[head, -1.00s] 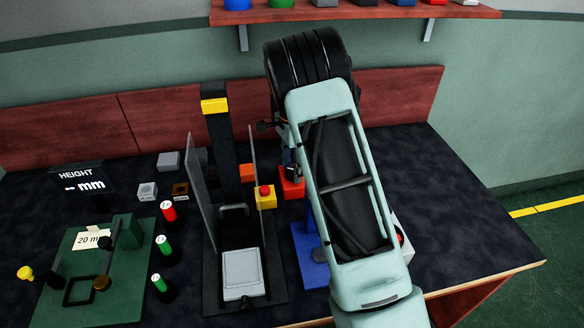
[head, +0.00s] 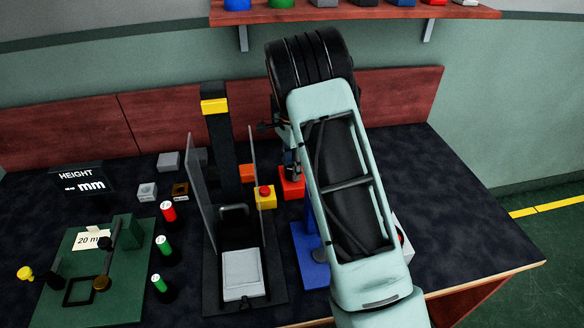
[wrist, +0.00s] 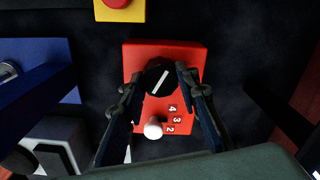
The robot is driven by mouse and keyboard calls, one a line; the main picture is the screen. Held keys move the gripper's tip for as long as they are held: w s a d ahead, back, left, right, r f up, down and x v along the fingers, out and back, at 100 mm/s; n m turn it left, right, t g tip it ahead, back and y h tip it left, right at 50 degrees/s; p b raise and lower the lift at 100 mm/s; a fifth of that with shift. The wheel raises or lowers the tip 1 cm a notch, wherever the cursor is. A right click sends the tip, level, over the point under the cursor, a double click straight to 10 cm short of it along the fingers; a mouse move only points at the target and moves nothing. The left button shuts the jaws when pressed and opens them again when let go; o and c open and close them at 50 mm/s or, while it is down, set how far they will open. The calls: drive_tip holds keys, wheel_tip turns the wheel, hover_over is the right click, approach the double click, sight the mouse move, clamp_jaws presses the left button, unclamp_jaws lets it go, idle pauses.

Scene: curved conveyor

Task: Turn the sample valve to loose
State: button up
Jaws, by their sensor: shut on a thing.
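A red block (wrist: 135,62) carries a round black knob (wrist: 157,75) with a white pointer line. In the wrist view the line slants from lower left to upper right. My gripper (wrist: 161,78) is shut on the black knob, one finger on each side. The digits 4, 3 and 2 are printed on the block below the knob, and a white round-ended peg (wrist: 153,128) stands beside them. No word "loose" is readable. In the head view the red block (head: 291,189) shows partly behind my arm, which hides the knob and most of my gripper.
A yellow box with a red button (head: 265,197) stands left of the red block. A blue stand (head: 309,262) is in front, partly behind my arm. A black fixture with upright panels (head: 197,195) stands farther left. The table's right side (head: 455,215) is clear.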

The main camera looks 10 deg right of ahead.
drive_tip(key=n, duration=0.5)
drive_tip(key=shift+n, duration=0.4)
drive_tip(key=n, duration=1.1)
drive_tip(key=shift+n, duration=0.3)
drive_tip(key=n+p, duration=0.1)
drive_tip(key=n, duration=0.4)
drive_tip(key=shift+n, duration=0.4)
drive_tip(key=o, duration=1.2)
drive_tip(key=shift+c, duration=0.2)
wheel_tip(320, 180, up, 12)
